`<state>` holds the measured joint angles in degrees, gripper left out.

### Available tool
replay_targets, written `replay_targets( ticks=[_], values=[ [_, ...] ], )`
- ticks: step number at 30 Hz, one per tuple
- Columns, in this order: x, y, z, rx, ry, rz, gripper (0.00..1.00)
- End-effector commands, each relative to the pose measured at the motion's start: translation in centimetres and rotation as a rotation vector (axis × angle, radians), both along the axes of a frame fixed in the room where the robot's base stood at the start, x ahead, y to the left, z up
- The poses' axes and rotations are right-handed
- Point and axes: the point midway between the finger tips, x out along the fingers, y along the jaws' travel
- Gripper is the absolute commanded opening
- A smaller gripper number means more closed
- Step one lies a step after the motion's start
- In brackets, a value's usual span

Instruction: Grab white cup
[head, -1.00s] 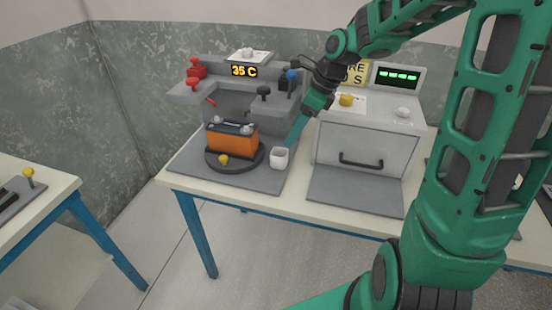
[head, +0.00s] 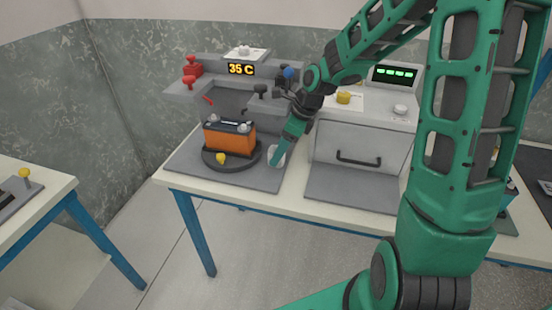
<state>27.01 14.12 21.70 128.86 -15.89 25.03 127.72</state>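The white cup (head: 279,155) stands on the grey mat (head: 255,178), right of the orange battery (head: 229,141) on its round dark base. The green finger overlaps the cup in the picture. I cannot tell whether the fingers are around it, touching it or in front of it, or how far apart they are.
A station with a 35 C display (head: 241,69) and red knobs stands behind the battery. A grey box with a handle (head: 358,160) stands to the right. A second table (head: 40,205) is at the left.

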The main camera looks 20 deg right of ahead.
Motion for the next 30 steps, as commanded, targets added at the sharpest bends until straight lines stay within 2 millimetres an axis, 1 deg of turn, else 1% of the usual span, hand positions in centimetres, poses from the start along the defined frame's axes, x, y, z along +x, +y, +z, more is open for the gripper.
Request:
replay_targets(
  ticks=[2,5,6,8,10,11,19,24,30],
  values=[
    [0.0,-0.02,0.03,0.0,0.0,0.0,0.61],
    [0.0,-0.02,0.04,0.0,0.0,0.0,0.39],
    [0.0,-0.02,0.04,0.0,0.0,0.0,0.3],
    [0.01,-0.03,0.05,0.0,0.0,0.0,0.17],
    [0.0,-0.03,0.06,0.0,0.0,0.0,0.17],
    [0.0,-0.03,0.06,0.0,0.0,0.0,0.14],
    [0.01,-0.07,0.2,-0.001,-0.001,0.0,0.14],
    [-0.01,-0.17,0.74,-0.001,-0.001,-0.003,0.14],
    [-0.62,0.67,0.67,0.0,0.0,-0.004,0.14]
  ],
)
